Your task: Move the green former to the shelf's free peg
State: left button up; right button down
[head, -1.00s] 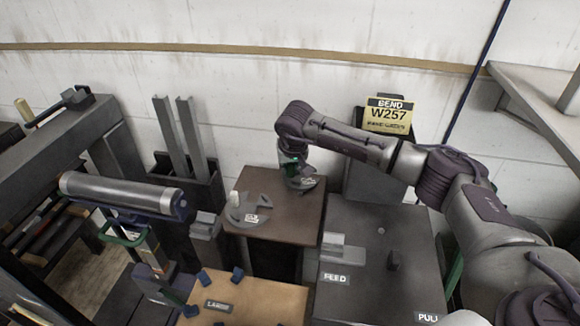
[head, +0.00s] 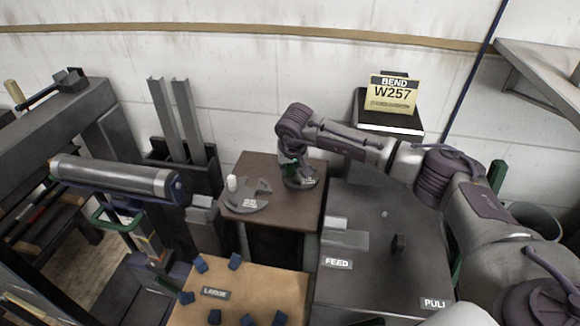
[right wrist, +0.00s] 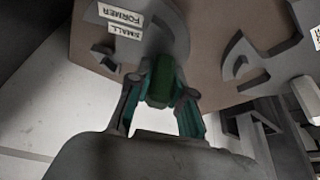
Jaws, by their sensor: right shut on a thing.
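My right gripper (head: 291,166) is shut on the green handle (right wrist: 160,84) of a grey former (head: 302,182) at the right back part of the small brown tabletop (head: 262,221). In the right wrist view the former's plate (right wrist: 128,42) carries a label reading "former small". The green handle stands between both teal-lined fingers. I cannot tell whether the plate touches the tabletop. A second grey former (head: 259,200) with a white handle lies at the tabletop's left. I cannot make out a free peg. My left gripper is not in view.
A roller machine (head: 115,178) stands at left, with upright metal bars (head: 172,125) behind it. A tan board (head: 255,298) with blue blocks lies in front. A dark bench (head: 375,260) labelled "feed" stands right of the tabletop. A yellow "BEND W257" sign (head: 391,92) stands behind.

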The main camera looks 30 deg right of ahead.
jog(key=shift+r, duration=0.1)
dwell(0.4)
jog(key=shift+f, duration=0.25)
jog(key=c, duration=1)
grip_release()
jog(key=shift+s, duration=0.1)
jog(key=shift+o, duration=0.2)
jog(key=shift+f, duration=0.1)
notch_tip(320, 180, up, 10)
jog(key=shift+r, duration=0.1)
